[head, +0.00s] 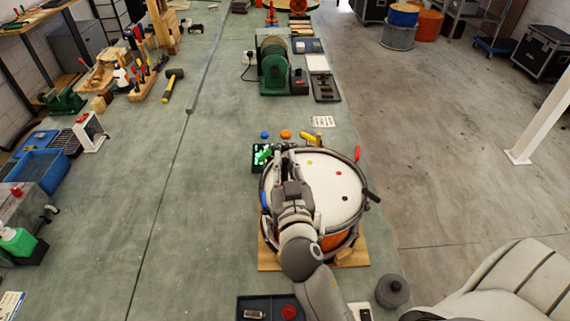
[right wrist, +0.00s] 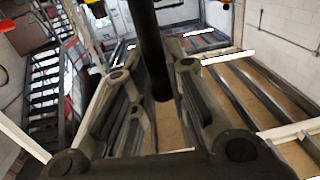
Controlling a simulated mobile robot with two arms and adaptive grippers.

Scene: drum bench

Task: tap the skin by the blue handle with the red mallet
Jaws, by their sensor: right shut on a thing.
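The drum with its white skin (head: 330,185) stands at the right edge of the bench. A blue handle (head: 265,200) is on the left side of its rim, beside my right arm. My right gripper (head: 285,152) is over the rim's upper left part, and my arm covers the skin's left side. In the right wrist view the gripper (right wrist: 158,95) is shut on a dark upright shaft (right wrist: 150,45). Its head is not visible, so I cannot tell whether it is the red mallet. My left gripper is not in view.
Yellow (head: 308,138), red (head: 357,154) and black (head: 371,195) handles line the rim. A dark tray (head: 250,300) with a red piece (head: 289,312) lies near. The bench's middle left is clear.

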